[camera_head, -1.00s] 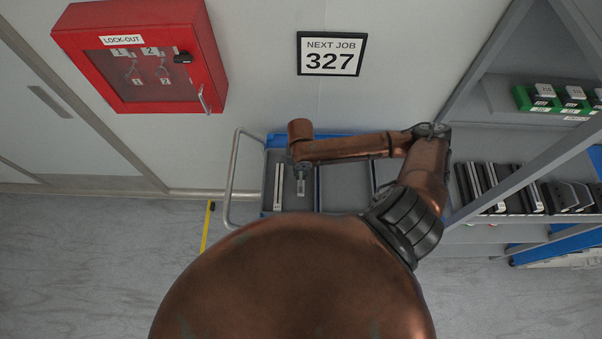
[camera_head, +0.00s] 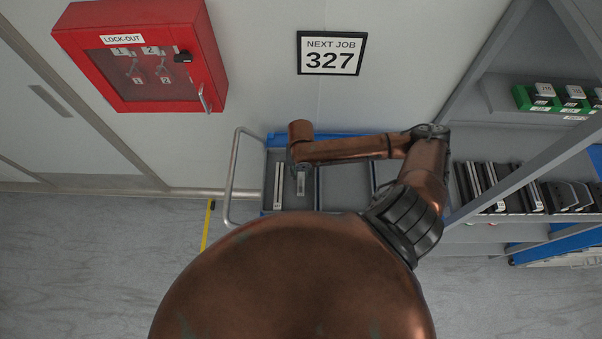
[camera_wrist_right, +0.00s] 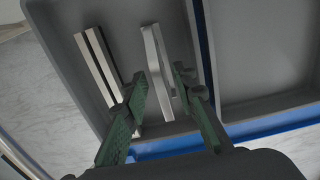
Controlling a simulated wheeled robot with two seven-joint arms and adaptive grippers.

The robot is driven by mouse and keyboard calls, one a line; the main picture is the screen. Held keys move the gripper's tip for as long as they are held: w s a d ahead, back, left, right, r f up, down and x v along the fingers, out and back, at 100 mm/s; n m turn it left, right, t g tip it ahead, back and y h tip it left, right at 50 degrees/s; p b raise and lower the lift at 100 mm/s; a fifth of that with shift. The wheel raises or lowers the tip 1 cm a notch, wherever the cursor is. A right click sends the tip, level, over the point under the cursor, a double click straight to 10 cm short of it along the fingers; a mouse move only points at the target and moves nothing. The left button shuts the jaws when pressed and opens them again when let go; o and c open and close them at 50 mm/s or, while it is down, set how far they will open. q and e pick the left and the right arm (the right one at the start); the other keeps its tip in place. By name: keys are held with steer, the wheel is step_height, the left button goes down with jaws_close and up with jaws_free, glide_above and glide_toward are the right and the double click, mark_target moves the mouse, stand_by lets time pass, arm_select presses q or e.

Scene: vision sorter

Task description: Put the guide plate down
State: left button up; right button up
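The guide plate (camera_wrist_right: 157,72), a narrow pale metal piece, is in the left compartment of the grey tray (camera_wrist_right: 262,103) in the right wrist view. It also shows in the head view (camera_head: 301,187), below my right gripper (camera_head: 301,169). In the wrist view the green-padded fingers of my right gripper (camera_wrist_right: 159,73) stand on either side of the plate, with a small gap visible at each side. The gripper looks open. My left gripper is not in view.
A second pale slotted bar (camera_wrist_right: 101,70) lies left of the plate in the same compartment; a divider (camera_wrist_right: 203,45) is to the right. The neighbouring compartment looks empty. A shelf rack (camera_head: 480,135) with dark and pale plates stands right; a red lock-out box (camera_head: 150,85) hangs on the wall.

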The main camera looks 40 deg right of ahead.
step_height(320, 180, up, 12)
steer(key=shift+r+b, duration=0.15)
steer(key=shift+b, duration=0.25)
